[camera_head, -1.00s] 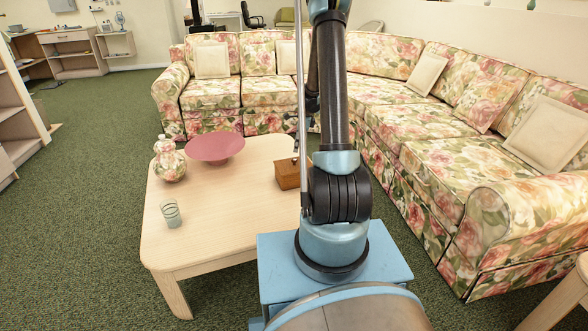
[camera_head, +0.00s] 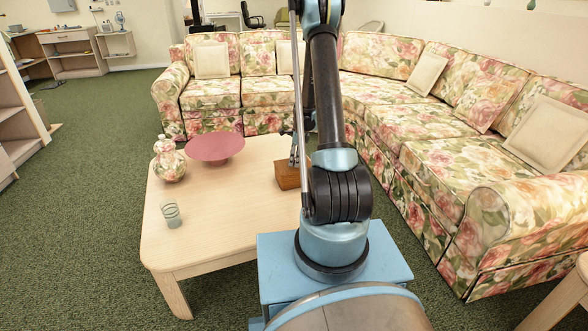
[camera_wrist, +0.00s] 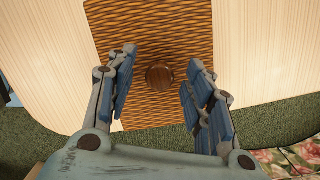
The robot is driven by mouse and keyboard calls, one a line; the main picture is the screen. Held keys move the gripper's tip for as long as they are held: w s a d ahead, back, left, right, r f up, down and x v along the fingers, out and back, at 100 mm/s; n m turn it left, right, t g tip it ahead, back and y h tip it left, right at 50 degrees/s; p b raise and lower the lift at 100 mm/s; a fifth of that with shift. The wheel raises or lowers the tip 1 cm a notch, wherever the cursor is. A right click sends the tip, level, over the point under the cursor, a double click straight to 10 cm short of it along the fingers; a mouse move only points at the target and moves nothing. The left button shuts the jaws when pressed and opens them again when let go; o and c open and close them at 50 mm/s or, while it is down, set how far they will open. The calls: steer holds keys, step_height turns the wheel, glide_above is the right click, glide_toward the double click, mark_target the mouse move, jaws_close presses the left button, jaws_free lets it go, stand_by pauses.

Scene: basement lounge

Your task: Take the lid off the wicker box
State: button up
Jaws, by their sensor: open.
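The wicker box (camera_head: 287,177) stands on the pale wooden table, partly hidden behind my arm in the head view. In the wrist view its woven brown lid (camera_wrist: 160,32) is seen from above, with a round dark wooden knob (camera_wrist: 159,76) on it. The lid is on the box. My gripper (camera_wrist: 162,72) is open, with one finger on each side of the knob and clear gaps to it. In the head view my gripper (camera_head: 294,158) is at the top of the box. Its height above the lid is hard to tell.
On the table (camera_head: 215,225) stand a red bowl (camera_head: 215,148), a floral vase (camera_head: 169,160) and a glass (camera_head: 171,214), all left of the box. A floral sofa (camera_head: 440,140) runs behind and to the right. The table's front is clear.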

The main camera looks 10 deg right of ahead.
jaws_close()
steer(key=shift+r, duration=0.1)
